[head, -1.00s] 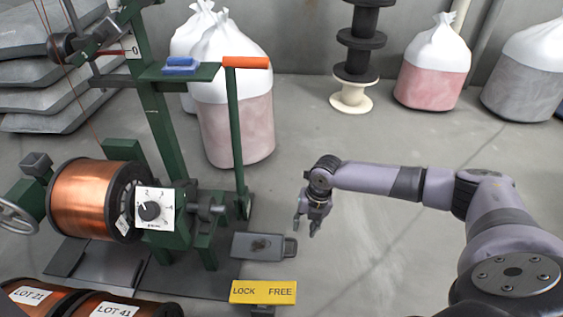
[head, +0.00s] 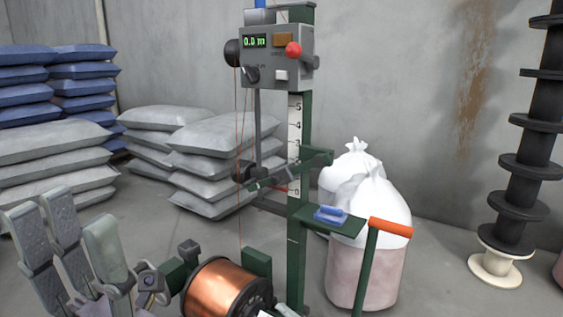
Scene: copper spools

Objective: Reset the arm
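The green winding stand (head: 298,240) rises in the middle of the head view. Its dark arm with rollers (head: 262,175) sits low on the numbered scale (head: 295,140), with a red pointer by the 0. A grey counter box (head: 275,57) on top reads 0.0 m and carries a red knob (head: 293,49). A copper spool (head: 225,290) sits below, partly cut off by the frame. My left gripper (head: 75,222) is large at the lower left, fingers upward, apart and empty, left of the spool. My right gripper is out of view.
An orange-handled lever (head: 390,226) stands at the right of the stand, beside a shelf with a blue block (head: 331,214). White-topped sacks (head: 365,265) stand behind. Bag stacks (head: 205,165) fill the left back. A black spool column (head: 525,150) stands far right.

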